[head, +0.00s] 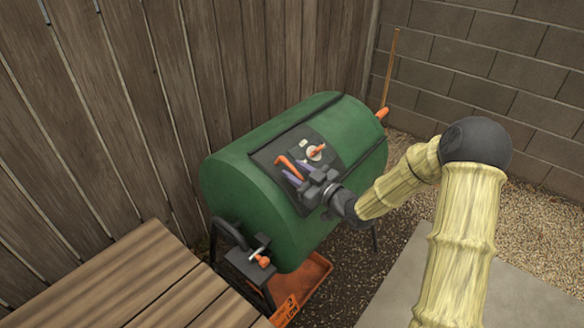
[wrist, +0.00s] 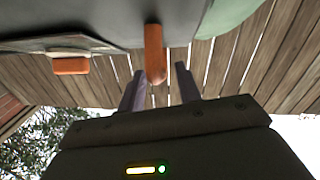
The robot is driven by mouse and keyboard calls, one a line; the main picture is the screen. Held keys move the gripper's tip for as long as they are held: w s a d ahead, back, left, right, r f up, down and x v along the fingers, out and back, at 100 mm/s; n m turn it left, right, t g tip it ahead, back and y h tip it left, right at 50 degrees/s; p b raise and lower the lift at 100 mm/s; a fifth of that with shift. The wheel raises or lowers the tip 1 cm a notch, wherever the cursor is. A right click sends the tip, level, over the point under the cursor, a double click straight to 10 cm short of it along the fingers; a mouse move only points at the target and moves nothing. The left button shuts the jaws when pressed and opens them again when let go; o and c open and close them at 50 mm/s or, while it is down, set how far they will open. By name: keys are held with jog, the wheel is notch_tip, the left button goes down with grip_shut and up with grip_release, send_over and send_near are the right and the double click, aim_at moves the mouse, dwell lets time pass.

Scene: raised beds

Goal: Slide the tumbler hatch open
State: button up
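The green compost tumbler (head: 250,150) lies on its side on a dark stand. Its dark hatch (head: 268,153) is a panel in the drum's upper front and looks shut. An orange handle (head: 286,165) sticks out from the hatch; it also shows in the wrist view (wrist: 154,50). My gripper (head: 296,172) is at the hatch, open. In the wrist view its two fingers (wrist: 158,78) stand apart with the handle's end between them and a gap on each side.
A wooden deck or bench top (head: 150,285) is at the lower left. A plank fence (head: 150,90) and a block wall (head: 500,60) stand behind. An orange tray (head: 305,280) lies under the drum. Gravel and a pale slab (head: 510,290) are at the right.

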jog(key=shift+x, duration=0.95)
grip_shut()
